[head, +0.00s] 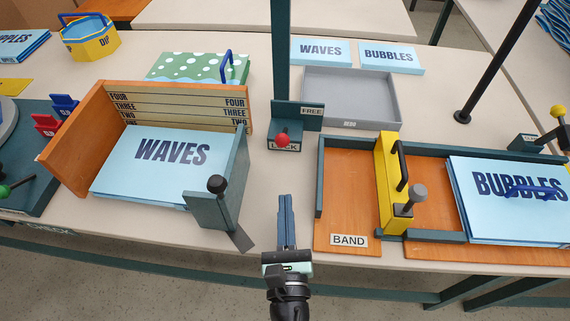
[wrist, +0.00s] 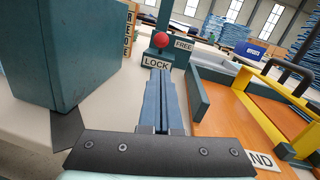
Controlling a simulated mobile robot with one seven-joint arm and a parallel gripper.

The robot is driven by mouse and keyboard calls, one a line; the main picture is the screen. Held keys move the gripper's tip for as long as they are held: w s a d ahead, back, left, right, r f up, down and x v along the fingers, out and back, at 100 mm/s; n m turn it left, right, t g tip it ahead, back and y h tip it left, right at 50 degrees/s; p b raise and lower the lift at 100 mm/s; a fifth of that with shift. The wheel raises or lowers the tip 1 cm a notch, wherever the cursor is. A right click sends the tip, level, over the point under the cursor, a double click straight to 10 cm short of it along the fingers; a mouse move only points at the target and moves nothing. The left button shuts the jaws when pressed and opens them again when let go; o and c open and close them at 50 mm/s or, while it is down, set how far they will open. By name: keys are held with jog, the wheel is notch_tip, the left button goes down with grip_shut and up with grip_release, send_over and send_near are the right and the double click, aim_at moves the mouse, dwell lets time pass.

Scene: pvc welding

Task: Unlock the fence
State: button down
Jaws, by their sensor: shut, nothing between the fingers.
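My gripper (head: 286,200) is shut and empty at the table's front edge, its fingers pointing away toward the lever; in the wrist view its closed fingers (wrist: 158,76) end just below the LOCK label. A red-knobbed lever (head: 282,140) stands at the foot of a teal post, at the LOCK label (head: 284,147); the FREE label (head: 312,111) is behind and to the right. The red knob (wrist: 161,40) also shows in the wrist view, beyond the fingertips and apart from them. A yellow fence (head: 386,165) with a black handle and grey knob (head: 417,192) crosses the orange BAND board.
Left of my gripper, a teal plate with a black knob (head: 217,184) stands beside the WAVES stack (head: 165,165). The BUBBLES stack (head: 510,200) lies at right. A grey tray (head: 350,95) is behind. Bare table lies between my fingers and the lever.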

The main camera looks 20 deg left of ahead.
send_near(284, 135)
jog(key=w+f, duration=0.1)
jog(key=w+a+f, duration=0.1)
jog(key=w, duration=0.1)
jog(key=w+a+f, duration=0.1)
jog(key=w, duration=0.1)
jog(key=shift+a+f, duration=0.1)
jog(key=shift+a, duration=0.15)
jog(key=shift+p, duration=0.55)
